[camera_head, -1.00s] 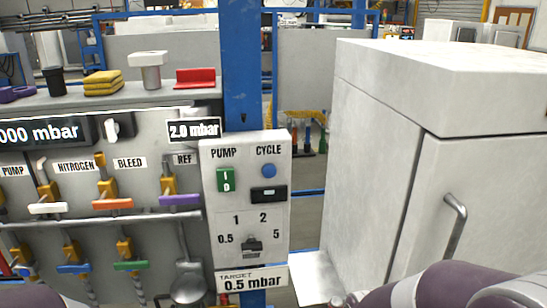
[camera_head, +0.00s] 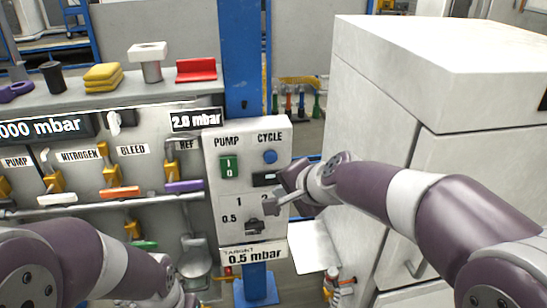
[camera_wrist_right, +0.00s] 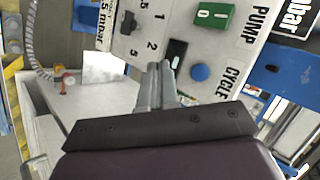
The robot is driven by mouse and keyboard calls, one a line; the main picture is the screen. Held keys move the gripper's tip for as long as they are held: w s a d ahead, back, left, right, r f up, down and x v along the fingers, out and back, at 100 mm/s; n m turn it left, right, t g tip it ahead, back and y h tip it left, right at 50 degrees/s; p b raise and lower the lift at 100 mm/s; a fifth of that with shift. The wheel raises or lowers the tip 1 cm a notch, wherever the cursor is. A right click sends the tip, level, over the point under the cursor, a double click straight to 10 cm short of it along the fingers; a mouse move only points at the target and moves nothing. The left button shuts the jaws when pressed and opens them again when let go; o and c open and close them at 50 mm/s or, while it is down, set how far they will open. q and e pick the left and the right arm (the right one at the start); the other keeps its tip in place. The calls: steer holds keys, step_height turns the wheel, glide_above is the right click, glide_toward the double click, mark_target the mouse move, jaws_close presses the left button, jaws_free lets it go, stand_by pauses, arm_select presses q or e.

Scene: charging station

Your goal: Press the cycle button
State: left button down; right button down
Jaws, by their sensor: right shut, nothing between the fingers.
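The blue round cycle button (camera_head: 270,156) sits under the CYCLE label on the white control panel (camera_head: 215,190). It also shows in the right wrist view (camera_wrist_right: 200,72), just right of the fingertips. My right gripper (camera_head: 268,210) is shut and empty, in front of the panel's lower right and below the button. In the right wrist view its closed fingers (camera_wrist_right: 159,68) point at the panel near the black display. Whether they touch the panel is unclear. My left arm enters at the lower left; its gripper is not visible.
The green pump switch (camera_head: 229,168) is left of the button and a black selector knob (camera_head: 254,227) is below. A valve panel with coloured handles (camera_head: 120,192) is at left. A large white cabinet (camera_head: 370,120) stands at right, behind my right arm.

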steer(key=p, duration=0.3)
glide_toward(275, 162)
steer(key=a+f, duration=0.4)
steer(key=shift+w+f, duration=0.15)
steer(key=shift+w, duration=0.7)
stand_by(1.1)
steer(key=shift+w+a, duration=0.1)
steer(key=shift+w, duration=0.3)
steer(key=shift+w+a+p, duration=0.1)
steer(key=shift+w+p, duration=0.35)
steer(key=shift+w, duration=0.05)
stand_by(0.6)
steer(key=shift+s, duration=0.15)
steer(key=shift+s+d+b, duration=0.2)
steer(key=shift+s+b, duration=0.4)
steer(key=shift+s, duration=0.2)
